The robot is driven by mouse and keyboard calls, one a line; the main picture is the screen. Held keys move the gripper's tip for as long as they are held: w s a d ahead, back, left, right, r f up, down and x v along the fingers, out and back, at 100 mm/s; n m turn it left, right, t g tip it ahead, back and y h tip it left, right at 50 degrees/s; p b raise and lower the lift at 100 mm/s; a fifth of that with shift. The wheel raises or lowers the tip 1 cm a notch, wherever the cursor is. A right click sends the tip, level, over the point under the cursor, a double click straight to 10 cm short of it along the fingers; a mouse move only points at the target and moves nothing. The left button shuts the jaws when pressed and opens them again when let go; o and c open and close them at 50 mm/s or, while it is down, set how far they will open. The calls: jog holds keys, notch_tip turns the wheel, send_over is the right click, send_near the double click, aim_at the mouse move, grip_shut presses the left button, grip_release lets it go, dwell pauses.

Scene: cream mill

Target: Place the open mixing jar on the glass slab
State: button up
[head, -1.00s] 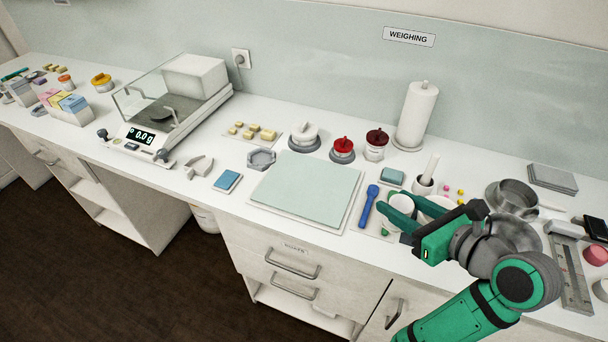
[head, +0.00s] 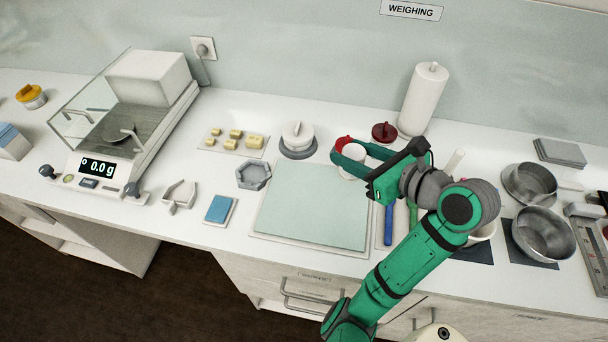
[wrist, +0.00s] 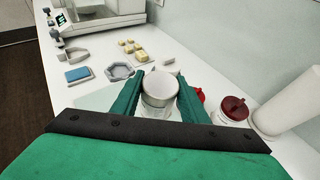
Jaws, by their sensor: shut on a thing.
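The open mixing jar (head: 352,163) is a small white, round pot, upright between my fingers. In the wrist view the jar (wrist: 160,88) shows its round pale top and lower wall. My gripper (head: 350,150) is shut on it, one finger on each side. The glass slab (head: 312,208) is a pale green square lying on the counter. In the head view the jar appears near the slab's back right corner. It seems held above the counter; the exact height is hard to tell. In the wrist view part of the slab (wrist: 95,99) shows left of the jar.
A red-lidded jar (head: 343,142) is partly hidden behind my gripper; a dark red-lidded jar (head: 384,132) and paper roll (head: 423,98) stand behind. The slab's top is clear.

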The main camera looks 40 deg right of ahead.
jog(key=shift+w+a+f, duration=0.85)
jog(key=shift+w+f, duration=0.65)
jog(key=shift+w, duration=0.25)
jog(key=shift+w+a+f, duration=0.8)
jog(key=shift+w+f, duration=0.75)
jog(key=shift+w, duration=0.2)
jog(key=shift+w+a+f, duration=0.85)
jog(key=shift+w+f, duration=0.65)
jog(key=shift+w, duration=0.25)
notch_tip(320, 180, down, 2)
jog(key=shift+f, duration=0.25)
jog(key=shift+w+f, duration=0.15)
jog(key=shift+f, duration=0.15)
jog(key=shift+f, duration=0.1)
jog(key=o, duration=1)
jog(key=shift+o, duration=0.2)
